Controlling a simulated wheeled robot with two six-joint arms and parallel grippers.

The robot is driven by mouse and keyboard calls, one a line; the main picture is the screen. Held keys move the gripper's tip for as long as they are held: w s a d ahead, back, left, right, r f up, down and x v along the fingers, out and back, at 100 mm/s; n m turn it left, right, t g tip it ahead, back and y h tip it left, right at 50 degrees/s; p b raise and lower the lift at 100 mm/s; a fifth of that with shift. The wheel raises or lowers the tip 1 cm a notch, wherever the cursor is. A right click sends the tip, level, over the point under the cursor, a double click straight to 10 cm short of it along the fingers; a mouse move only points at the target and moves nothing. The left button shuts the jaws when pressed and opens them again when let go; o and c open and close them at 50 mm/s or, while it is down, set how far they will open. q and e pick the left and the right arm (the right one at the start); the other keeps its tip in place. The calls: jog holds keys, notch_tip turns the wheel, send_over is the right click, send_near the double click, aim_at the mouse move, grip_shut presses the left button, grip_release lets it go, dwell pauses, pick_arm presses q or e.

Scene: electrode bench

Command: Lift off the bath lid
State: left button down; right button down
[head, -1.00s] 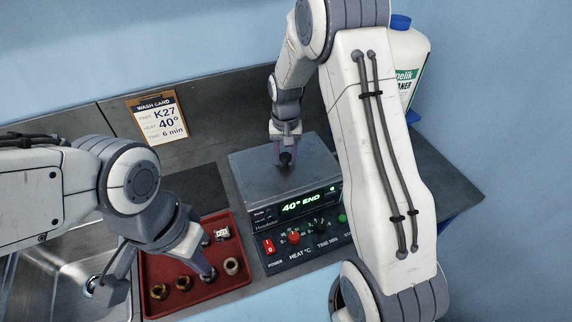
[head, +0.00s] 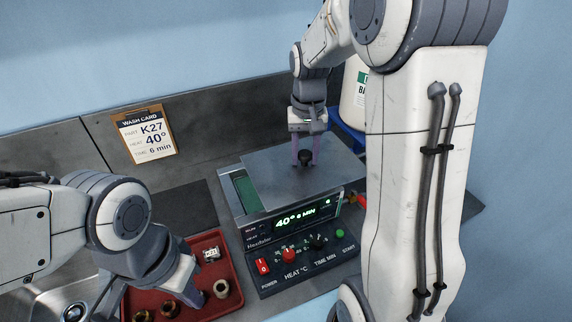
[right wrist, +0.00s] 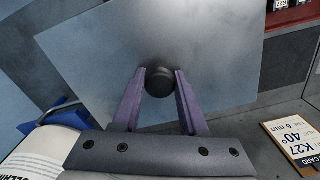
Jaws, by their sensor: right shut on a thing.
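The bath lid (head: 290,179) is a flat grey metal plate with a black knob (head: 305,155). My right gripper (head: 305,160) is shut on the knob; the right wrist view shows both purple fingers around the knob (right wrist: 159,82) and the lid (right wrist: 190,50) beyond. The lid sits shifted to the right of the bath (head: 247,243), and a strip of green interior (head: 246,192) shows along the bath's left side. The lid appears raised, but its height is hard to tell. My left gripper (head: 197,298) is low over the red tray; its finger gap is unclear.
The red tray (head: 232,266) holds several brass rings and a small white-labelled block (head: 212,254). A wash card (head: 145,133) leans on the back wall. A white jug (head: 353,92) stands behind the bath at right. A dark mat (head: 188,205) lies left of the bath.

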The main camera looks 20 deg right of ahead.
aim_at(318, 169)
jog(key=s+d+r, duration=0.2)
jog(key=shift+s+b, duration=0.3)
jog(key=shift+s+d+r, duration=0.15)
jog(key=shift+r, duration=0.1)
jog(key=shift+s+r+p, duration=0.1)
jog(key=shift+r+p, duration=1.6)
jog(key=shift+r, duration=0.05)
jog(key=shift+f, duration=0.2)
